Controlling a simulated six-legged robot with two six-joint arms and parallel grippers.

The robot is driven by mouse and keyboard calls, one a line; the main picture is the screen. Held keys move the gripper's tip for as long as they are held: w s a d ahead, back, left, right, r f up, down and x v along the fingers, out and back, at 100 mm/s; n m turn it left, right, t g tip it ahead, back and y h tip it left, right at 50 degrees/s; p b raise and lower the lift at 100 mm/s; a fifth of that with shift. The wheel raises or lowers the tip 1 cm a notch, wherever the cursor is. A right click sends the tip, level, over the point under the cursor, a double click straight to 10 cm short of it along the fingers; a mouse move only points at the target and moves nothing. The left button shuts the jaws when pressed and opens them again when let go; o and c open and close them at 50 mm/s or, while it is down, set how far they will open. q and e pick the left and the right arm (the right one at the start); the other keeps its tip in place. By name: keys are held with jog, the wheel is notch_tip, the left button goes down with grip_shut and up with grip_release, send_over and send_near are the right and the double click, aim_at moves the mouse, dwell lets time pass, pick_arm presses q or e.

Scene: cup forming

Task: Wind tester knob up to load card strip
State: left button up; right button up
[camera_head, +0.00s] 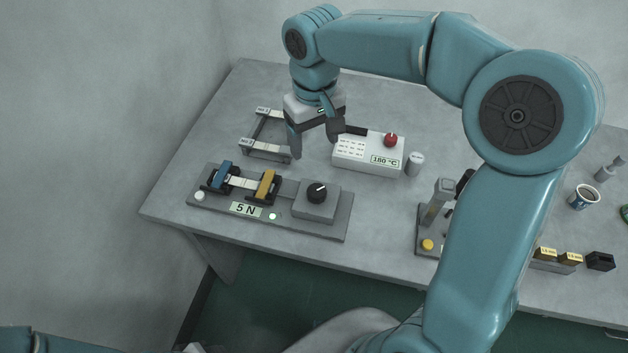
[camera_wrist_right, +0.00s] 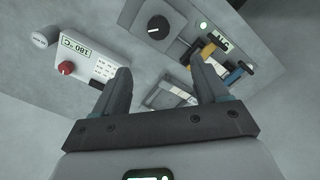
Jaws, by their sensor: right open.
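The tester (camera_head: 330,226) is a grey plate near the table's front left, with a "5 N" label. Its black knob (camera_head: 317,193) sits on a grey block at the plate's right part; it also shows in the right wrist view (camera_wrist_right: 158,27). A pale card strip (camera_head: 243,182) spans between a blue clamp (camera_head: 222,174) and a yellow clamp (camera_head: 266,186). My right gripper (camera_head: 315,150) is open and empty, behind the knob and apart from it. In the right wrist view its two fingers (camera_wrist_right: 163,92) stand wide apart. My left gripper is out of view.
A white box (camera_head: 368,165) reading "180 °C" with a red knob (camera_head: 390,140) stands right of my right gripper. A dark rack (camera_head: 268,134) with pale strips lies behind the tester. A grey cylinder (camera_head: 415,164), a stand (camera_head: 437,205) and a cup (camera_head: 583,197) are further right.

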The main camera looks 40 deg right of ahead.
aim_at(316, 189)
jog(key=f, duration=1.5)
jog(key=shift+s, duration=0.3)
jog(key=shift+w+d+f, duration=0.1)
jog(key=shift+d+f, duration=0.05)
jog(key=shift+f, duration=0.4)
jog(key=shift+r, duration=0.1)
jog(key=c, duration=1.1)
jog(key=shift+o, duration=0.2)
